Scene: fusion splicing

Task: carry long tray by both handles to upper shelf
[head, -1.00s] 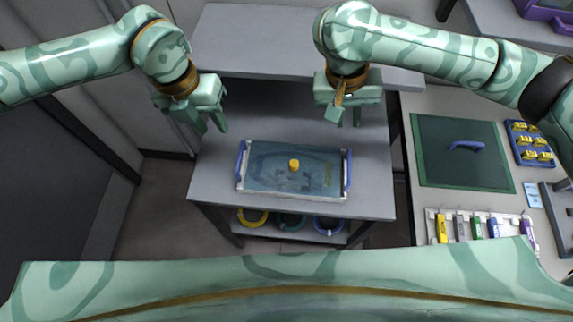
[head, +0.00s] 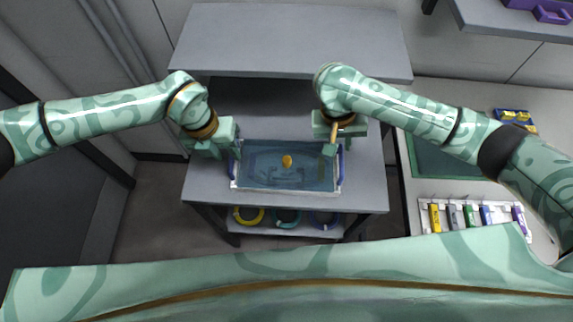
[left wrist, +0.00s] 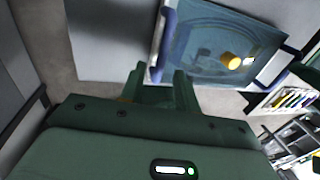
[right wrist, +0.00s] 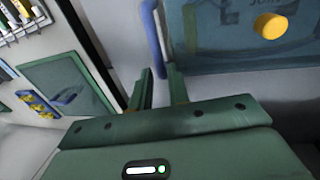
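The long tray (head: 285,190) lies on the lower shelf of a grey stand, with a blue translucent lid, a yellow knob (head: 287,161) and a blue handle at each short end. My left gripper (head: 228,155) is open at the left end. In the left wrist view the left handle (left wrist: 163,45) lies just beyond its fingertips, roughly between them. My right gripper (head: 340,145) is open at the right end. In the right wrist view the right handle (right wrist: 152,35) lies just beyond its fingertips, nearer one finger. Neither gripper holds a handle.
The upper shelf (head: 290,40) behind the tray is bare. Coloured rings (head: 287,217) sit on a level below. On the right, a bench carries a green mat (head: 440,160), a rack of coloured pieces (head: 470,215) and a blue tray with yellow parts (head: 515,120).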

